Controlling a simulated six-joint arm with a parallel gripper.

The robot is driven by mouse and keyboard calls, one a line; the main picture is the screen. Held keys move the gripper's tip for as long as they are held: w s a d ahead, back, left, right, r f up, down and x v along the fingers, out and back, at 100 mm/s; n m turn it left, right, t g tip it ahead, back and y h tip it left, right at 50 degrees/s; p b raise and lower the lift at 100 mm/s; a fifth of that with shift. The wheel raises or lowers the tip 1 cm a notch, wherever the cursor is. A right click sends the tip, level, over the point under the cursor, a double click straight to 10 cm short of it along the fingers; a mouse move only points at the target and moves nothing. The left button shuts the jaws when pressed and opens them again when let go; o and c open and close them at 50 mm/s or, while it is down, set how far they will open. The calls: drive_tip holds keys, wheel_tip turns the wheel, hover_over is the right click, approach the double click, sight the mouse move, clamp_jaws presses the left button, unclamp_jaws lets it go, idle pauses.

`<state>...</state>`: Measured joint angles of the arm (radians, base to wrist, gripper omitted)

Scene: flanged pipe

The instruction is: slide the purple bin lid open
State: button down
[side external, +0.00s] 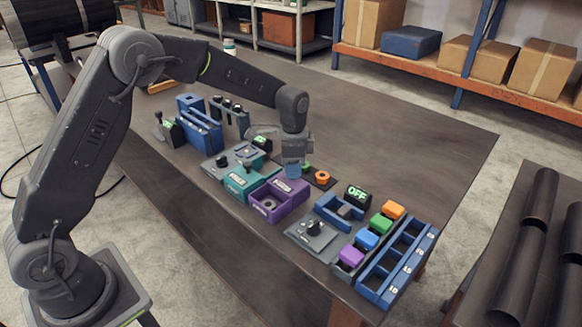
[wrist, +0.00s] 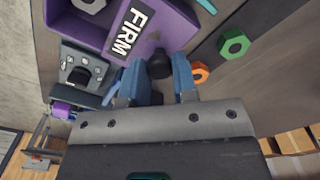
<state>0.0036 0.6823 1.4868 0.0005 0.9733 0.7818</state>
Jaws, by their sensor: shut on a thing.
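The purple bin (side external: 287,208) stands near the middle of the bench, right of a teal bin. Its purple lid (side external: 284,186) bears a white-lettered label, which reads FIRM in the wrist view (wrist: 131,28). The lid covers the back part of the bin; the front part is uncovered, with a grey ring-shaped part (side external: 269,204) inside. My gripper (side external: 292,172) is low at the lid's back end. In the wrist view its blue fingers (wrist: 160,78) are shut on the dark round knob (wrist: 160,65) beside the lid's label. The fingers hide part of the knob.
The teal bin (side external: 240,186) is close on the left. A green nut (wrist: 234,43) and an orange nut (wrist: 200,72) lie close to my fingers. A grey knob panel (side external: 313,232), an OFF display (side external: 357,193) and coloured blocks stand to the right. The back right bench is clear.

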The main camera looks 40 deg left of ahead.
drive_tip(key=c, duration=0.9)
unclamp_jaws()
wheel_tip(320, 180, up, 14)
drive_tip(key=shift+s, duration=0.1)
drive_tip(key=s+a, duration=0.1)
drive_tip(key=s, duration=1.4)
drive_tip(key=shift+s+a, duration=0.3)
drive_tip(key=shift+s, duration=0.1)
drive_tip(key=shift+f, duration=0.1)
drive_tip(key=s+d+r+n+t, duration=0.1)
drive_tip(key=s+r+n+t, duration=0.2)
drive_tip(key=s+n, duration=0.6)
drive_tip(key=s+t, duration=0.2)
drive_tip(key=s, duration=0.3)
drive_tip(key=shift+d+t, duration=0.25)
drive_tip(key=shift+t, duration=0.05)
